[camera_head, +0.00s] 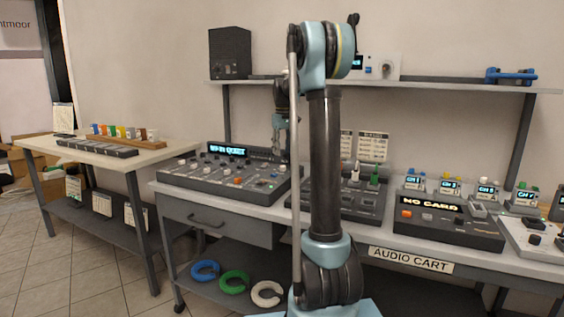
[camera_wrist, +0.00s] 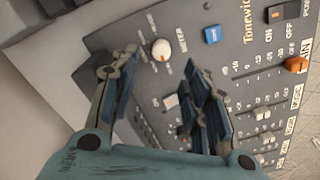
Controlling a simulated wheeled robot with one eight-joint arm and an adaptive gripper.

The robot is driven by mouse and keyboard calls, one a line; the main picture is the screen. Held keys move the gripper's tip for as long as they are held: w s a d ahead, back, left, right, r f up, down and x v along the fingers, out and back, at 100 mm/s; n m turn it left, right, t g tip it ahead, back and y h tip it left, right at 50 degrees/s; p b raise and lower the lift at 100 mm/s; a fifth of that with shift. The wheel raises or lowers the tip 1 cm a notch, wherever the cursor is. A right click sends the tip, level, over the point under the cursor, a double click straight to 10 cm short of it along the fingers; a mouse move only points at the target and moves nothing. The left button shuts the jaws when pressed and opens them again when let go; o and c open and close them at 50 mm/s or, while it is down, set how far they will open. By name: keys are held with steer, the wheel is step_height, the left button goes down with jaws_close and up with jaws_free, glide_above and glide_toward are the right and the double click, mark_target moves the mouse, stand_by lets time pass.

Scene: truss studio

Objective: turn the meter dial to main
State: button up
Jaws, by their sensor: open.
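The mixing console (camera_head: 225,185) lies on the cart, with a lit blue display (camera_head: 228,150) at its back; its text is hard to read. In the wrist view a round white dial (camera_wrist: 161,49), with small labels around it, stands on the console's dark panel. It seems to be the meter dial; its labels and pointer are too small to read. My gripper (camera_wrist: 160,66) is open and empty, its fingers on either side of the dial's line of sight, with no visible contact. In the head view my gripper (camera_head: 279,128) hangs above the console's back right part.
A shelf (camera_head: 440,84) runs behind and above. A second device (camera_head: 340,200) and a "NO CARD" unit (camera_head: 448,222) stand to the right.

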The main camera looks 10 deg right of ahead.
steer(key=shift+r, duration=2.4)
step_height(320, 180, up, 5)
steer(key=m, duration=0.6)
glide_above(283, 168)
steer(key=w, duration=0.2)
steer(key=shift+m, duration=0.3)
steer(key=f, duration=1.7)
steer(key=shift+s, duration=0.2)
jaws_close()
